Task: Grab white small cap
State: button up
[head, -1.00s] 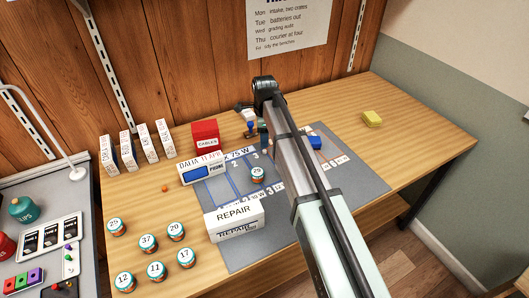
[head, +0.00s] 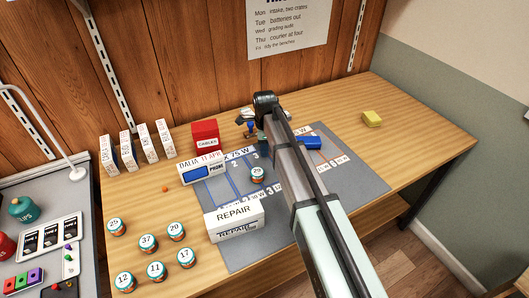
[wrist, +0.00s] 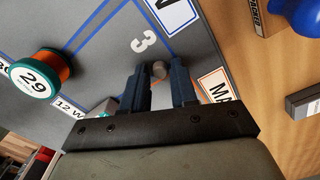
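A grey mat (wrist: 95,70) with blue lines and a printed 3 is beneath. In the head view my arm hides most of the gripper and the piece.
A round tin marked 29 (wrist: 35,80) stands on the mat, left of my gripper; it also shows in the head view (head: 257,174). A REPAIR box (head: 235,220), a CABLES box (head: 205,134) and a blue block (head: 310,142) are nearby.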

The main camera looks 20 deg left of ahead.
grip_shut()
dwell(0.4)
